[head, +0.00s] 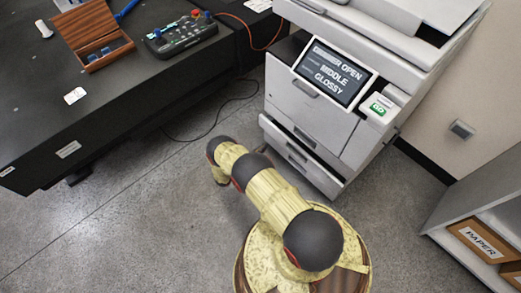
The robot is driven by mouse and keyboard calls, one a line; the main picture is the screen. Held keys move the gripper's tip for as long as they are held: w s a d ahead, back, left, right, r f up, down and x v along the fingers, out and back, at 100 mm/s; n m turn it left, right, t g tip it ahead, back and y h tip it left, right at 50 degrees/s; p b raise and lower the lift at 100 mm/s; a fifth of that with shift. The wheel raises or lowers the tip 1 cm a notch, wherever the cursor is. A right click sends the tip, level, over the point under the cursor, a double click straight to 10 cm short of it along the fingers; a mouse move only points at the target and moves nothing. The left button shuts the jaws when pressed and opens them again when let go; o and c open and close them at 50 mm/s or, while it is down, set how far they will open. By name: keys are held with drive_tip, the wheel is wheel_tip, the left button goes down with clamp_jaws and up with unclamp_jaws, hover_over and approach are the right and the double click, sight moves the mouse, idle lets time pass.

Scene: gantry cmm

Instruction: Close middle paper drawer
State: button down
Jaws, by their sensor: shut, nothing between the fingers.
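The grey-white printer (312,117) stands at upper centre right. Low on its front, a paper drawer (303,139) appears to stick out past the upper front panel. Another handled front lies just below it; I cannot clearly tell which of the two is out, or how far. The printer's tilted screen (335,73) reads "OPEN", "MIDDLE", "GLOSSY", with a smaller unreadable part. My arm reaches up and left from my base, ending left of the drawers and apart from them in the picture. My gripper's fingers cannot be made out; the arm seems to hide them.
A shelf with a "PAPER" box (480,240) stands at right. Grey floor is free at lower left.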

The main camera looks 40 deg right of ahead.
sight(280, 134)
drive_tip(key=d, duration=0.3)
drive_tip(key=d+b, duration=0.1)
drive_tip(key=d, duration=0.1)
drive_tip(key=d+b, duration=0.1)
drive_tip(key=d, duration=0.2)
drive_tip(key=shift+w+d+f, duration=0.1)
drive_tip(key=shift+w+d, duration=0.15)
drive_tip(key=shift+d, duration=0.1)
drive_tip(key=shift+w+d, duration=0.1)
drive_tip(key=shift+d, duration=0.35)
